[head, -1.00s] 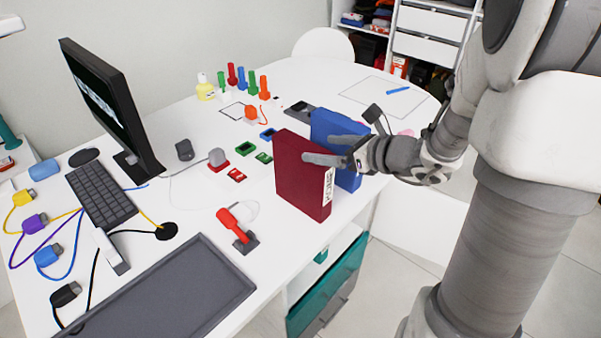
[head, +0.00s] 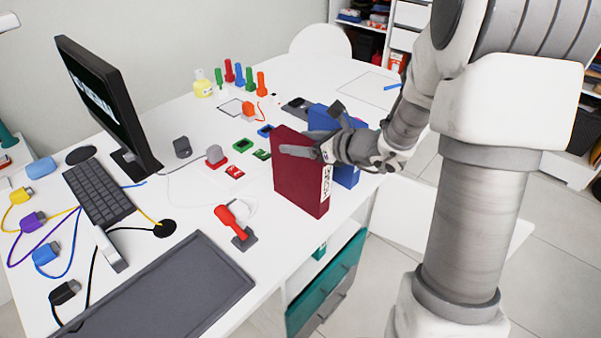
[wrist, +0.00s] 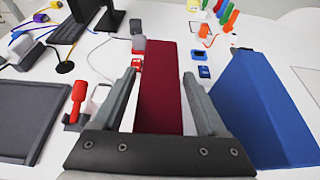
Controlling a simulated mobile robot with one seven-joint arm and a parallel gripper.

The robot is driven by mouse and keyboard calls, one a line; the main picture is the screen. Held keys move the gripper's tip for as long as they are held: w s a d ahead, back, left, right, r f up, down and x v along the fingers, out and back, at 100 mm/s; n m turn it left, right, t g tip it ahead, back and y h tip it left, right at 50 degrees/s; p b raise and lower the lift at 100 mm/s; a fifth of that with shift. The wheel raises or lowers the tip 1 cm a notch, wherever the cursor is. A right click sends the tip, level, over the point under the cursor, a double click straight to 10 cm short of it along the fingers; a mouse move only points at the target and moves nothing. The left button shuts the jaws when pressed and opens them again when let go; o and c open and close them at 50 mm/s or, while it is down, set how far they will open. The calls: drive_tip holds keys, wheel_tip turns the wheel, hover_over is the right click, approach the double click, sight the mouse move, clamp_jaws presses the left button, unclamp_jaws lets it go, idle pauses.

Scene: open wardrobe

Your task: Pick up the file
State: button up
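A dark red file (head: 300,185) stands upright on the white desk near its right edge, and it also shows in the wrist view (wrist: 160,95). A blue file (head: 347,175) stands just behind it, right of my gripper in the wrist view (wrist: 262,110). My gripper (head: 302,147) is open at the upper part of the red file. In the wrist view my gripper (wrist: 159,78) has one finger on each side of the red file, with narrow gaps appearing beside it. In the head view one finger lies across its near face; the other is mostly hidden.
A red-handled switch (head: 232,222) stands left of the red file. A monitor (head: 100,100), a keyboard (head: 100,192), a dark mat (head: 165,295) and several coloured plugs lie further left.

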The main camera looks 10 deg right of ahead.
clamp_jaws()
drive_tip(key=shift+r, duration=0.1)
idle(0.4)
